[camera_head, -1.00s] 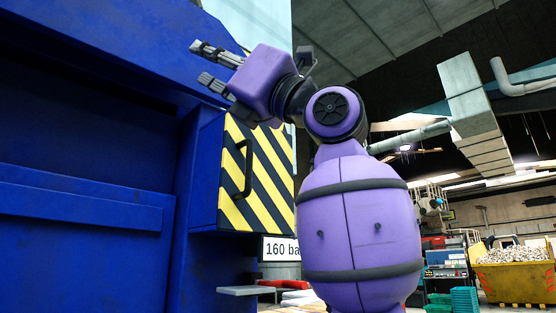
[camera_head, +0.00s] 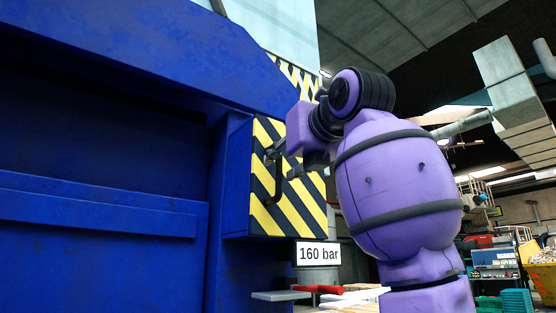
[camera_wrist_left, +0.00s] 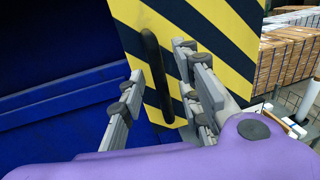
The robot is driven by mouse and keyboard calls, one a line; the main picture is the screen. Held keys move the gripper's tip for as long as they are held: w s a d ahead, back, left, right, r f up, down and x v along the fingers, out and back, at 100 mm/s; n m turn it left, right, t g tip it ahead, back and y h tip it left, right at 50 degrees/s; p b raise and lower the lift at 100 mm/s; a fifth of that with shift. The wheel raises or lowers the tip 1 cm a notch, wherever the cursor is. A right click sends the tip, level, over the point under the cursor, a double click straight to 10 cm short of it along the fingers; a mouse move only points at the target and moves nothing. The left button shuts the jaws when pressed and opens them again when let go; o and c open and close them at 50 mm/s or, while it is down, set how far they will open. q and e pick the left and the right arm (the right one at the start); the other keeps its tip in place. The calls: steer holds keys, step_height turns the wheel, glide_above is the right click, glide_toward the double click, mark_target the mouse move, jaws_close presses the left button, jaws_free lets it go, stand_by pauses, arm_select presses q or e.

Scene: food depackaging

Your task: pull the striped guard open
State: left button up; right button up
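The striped guard (camera_head: 302,212), with yellow and black diagonal stripes, sits at the right side of the blue machine; it looks shut. Its black upright handle (camera_head: 278,187) is on the front face. My left gripper (camera_head: 280,162) is at the upper part of the handle, partly hidden by its own purple wrist. In the left wrist view, the gripper (camera_wrist_left: 160,64) is open, with one finger on each side of the handle (camera_wrist_left: 153,62) and gaps visible. Contact with the handle cannot be made out. The guard (camera_wrist_left: 215,22) fills the upper middle there. My right gripper is not in view.
The blue machine (camera_head: 100,255) fills the left. A yellow skip (camera_head: 543,275) stands far right.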

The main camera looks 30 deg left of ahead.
arm_select(q)
steer(key=shift+x, duration=1.1)
steer(key=shift+s, duration=0.1)
steer(key=shift+c, duration=0.2)
jaws_close()
